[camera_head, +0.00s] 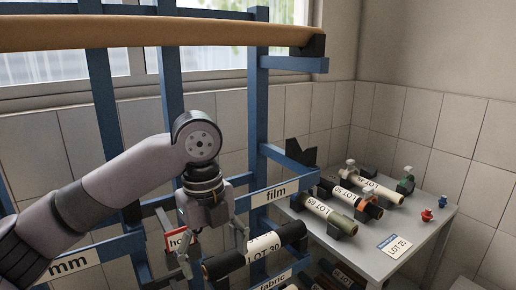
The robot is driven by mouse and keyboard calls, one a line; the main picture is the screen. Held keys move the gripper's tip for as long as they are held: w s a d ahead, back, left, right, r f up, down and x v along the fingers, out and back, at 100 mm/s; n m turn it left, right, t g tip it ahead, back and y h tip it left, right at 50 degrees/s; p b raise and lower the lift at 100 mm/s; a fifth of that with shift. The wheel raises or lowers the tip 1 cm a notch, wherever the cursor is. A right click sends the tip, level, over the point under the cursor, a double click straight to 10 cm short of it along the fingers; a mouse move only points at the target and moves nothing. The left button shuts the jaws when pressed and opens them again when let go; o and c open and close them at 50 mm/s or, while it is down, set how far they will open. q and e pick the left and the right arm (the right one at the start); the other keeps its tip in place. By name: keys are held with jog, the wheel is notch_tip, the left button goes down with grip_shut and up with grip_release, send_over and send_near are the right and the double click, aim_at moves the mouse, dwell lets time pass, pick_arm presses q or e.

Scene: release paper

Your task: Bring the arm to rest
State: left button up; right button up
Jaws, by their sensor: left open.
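My left arm comes in from the left, and its gripper (213,248) points down in front of the blue rack. The gripper is open, its two fingers spread apart. A dark roll with a white "LOT 30" label (263,247) lies at the gripper's right, near the "fabric" shelf label. One finger is close to the roll's near part; I cannot tell whether they touch. My right gripper is not in view.
The blue rack (257,110) carries a long tan roll (150,34) across the top. A grey table (372,262) at the right holds several labelled rolls, a "LOT 25" card (394,246) and small red pieces (427,215). A red-edged sign (178,240) hangs behind the gripper.

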pick_arm(q)
jog(key=s+d+f+n+t+h, duration=0.1)
jog(key=s+d+f+n+h, duration=0.2)
jog(key=f, duration=0.4)
jog(key=s+d+f+n, duration=0.2)
jog(key=f+n, duration=0.2)
jog(key=f, duration=0.4)
jog(key=s+d+f+n+t+h, duration=0.1)
jog(key=s+d+f+n+h, duration=0.2)
jog(key=f, duration=0.4)
jog(key=s+a+f+n+t+y, duration=0.1)
jog(key=s+a+f+n+y, duration=0.2)
jog(key=s+a+f+n, duration=0.55)
jog(key=s+a+f+n+y, duration=0.35)
jog(key=s+a+n, duration=0.35)
jog(key=a, duration=0.5)
notch_tip(320, 180, down, 27)
jog(key=b, duration=0.2)
jog(key=s+a+f+g+b, duration=0.2)
jog(key=s+f, duration=1.5)
jog(key=f, duration=0.2)
jog(key=shift+s+a, duration=0.35)
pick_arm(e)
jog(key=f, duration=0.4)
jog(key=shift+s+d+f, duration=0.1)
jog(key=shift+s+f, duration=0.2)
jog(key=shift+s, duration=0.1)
pick_arm(q)
jog(key=shift+f+n, duration=0.1)
jog(key=shift+n, duration=0.15)
